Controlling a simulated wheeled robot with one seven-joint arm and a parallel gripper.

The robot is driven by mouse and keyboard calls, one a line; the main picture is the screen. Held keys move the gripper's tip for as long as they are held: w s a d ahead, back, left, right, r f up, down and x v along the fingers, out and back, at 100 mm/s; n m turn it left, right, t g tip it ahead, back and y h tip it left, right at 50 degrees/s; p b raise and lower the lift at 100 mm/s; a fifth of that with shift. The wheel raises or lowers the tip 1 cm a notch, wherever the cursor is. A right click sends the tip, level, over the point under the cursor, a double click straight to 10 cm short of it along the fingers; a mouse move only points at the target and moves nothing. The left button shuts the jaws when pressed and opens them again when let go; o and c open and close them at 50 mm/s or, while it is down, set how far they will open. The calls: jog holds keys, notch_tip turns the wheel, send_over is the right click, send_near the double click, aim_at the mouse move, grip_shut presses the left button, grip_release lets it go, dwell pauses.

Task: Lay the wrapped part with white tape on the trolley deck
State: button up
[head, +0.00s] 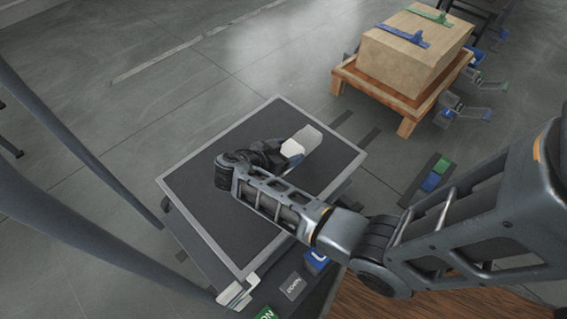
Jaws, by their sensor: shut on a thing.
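The trolley deck (203,188) is a dark panel with a pale rim in the middle of the head view. My gripper (283,154) is over the right part of the deck, its jaws partly hidden by my own wrist. It is shut on the wrapped part (309,137), a grey piece with a white patch that looks like tape. The part's free end points up and to the right, near the deck's far right edge. I cannot tell whether the part touches the deck or is held just above it.
A wooden stand (406,113) with a cardboard box (417,54) on it is at the upper right. Blue and green blocks (436,174) lie on the floor on the right. The left half of the deck is bare.

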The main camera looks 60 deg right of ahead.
jog(key=shift+w+a+f, duration=0.25)
jog(key=shift+w+f, duration=0.05)
jog(key=shift+w, duration=0.05)
jog(key=shift+f+b, duration=0.8)
jog(key=shift+f, duration=1.1)
jog(key=shift+f, duration=0.1)
jog(key=o, duration=1.5)
jog(key=p+v, duration=0.2)
jog(key=v, duration=1)
